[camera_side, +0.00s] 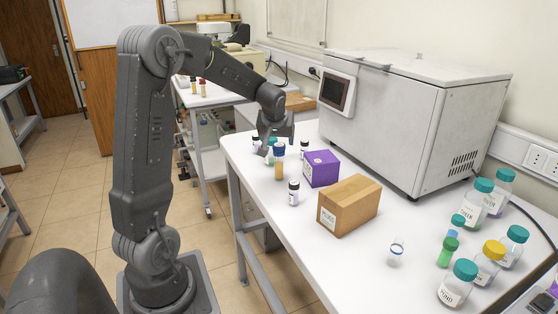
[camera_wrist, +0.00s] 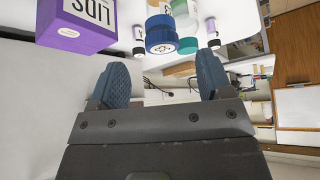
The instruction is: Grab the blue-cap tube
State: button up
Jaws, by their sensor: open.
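The blue-cap tube (camera_side: 279,167) stands upright on the white table near its left edge, with amber contents below the cap. In the wrist view its blue cap (camera_wrist: 161,34) lies just beyond the fingertips, roughly centred between them. The tube's body is mostly hidden in the wrist view.
A purple box (camera_side: 321,168) and a cardboard box (camera_side: 348,205) stand right of the tube. A black-cap vial (camera_side: 293,193) stands in front. A teal-cap bottle (camera_side: 271,151) and other vials are close behind. A white machine (camera_side: 415,115) fills the back; several bottles stand at right.

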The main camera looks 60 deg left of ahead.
aim_at(279, 145)
jog(key=x, duration=0.8)
jog(key=shift+w+a+r, duration=0.1)
jog(key=shift+a+r, duration=0.1)
jog(key=shift+a, duration=0.05)
jog(key=shift+c, duration=0.5)
jog(key=c, duration=0.9)
jog(key=shift+r, duration=0.15)
jog(key=shift+c, duration=0.2)
